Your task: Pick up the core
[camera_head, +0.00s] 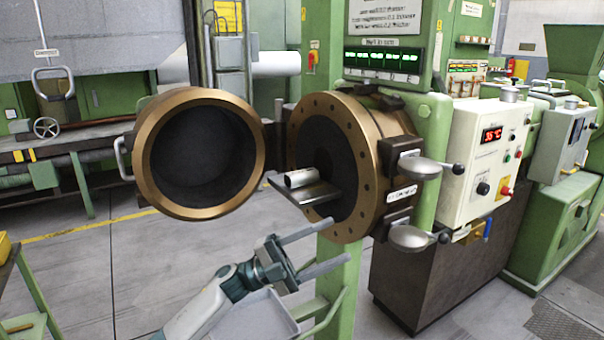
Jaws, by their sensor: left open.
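A small silvery cylinder, which I take to be the core (301,178), lies on a flat grey plate (318,193) that juts out of the opening of the round brass-rimmed chamber (355,165). My left gripper (338,241) is below the plate and a little to its right. Its two fingers are spread apart, with nothing visible between them. It is clear of the core. My right gripper is not in view.
The chamber's round door (200,155) is swung open to the left. A control box (490,160) with a red display stands at the right. A grey tray (250,318) is under my left arm. The floor at the lower left is mostly open.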

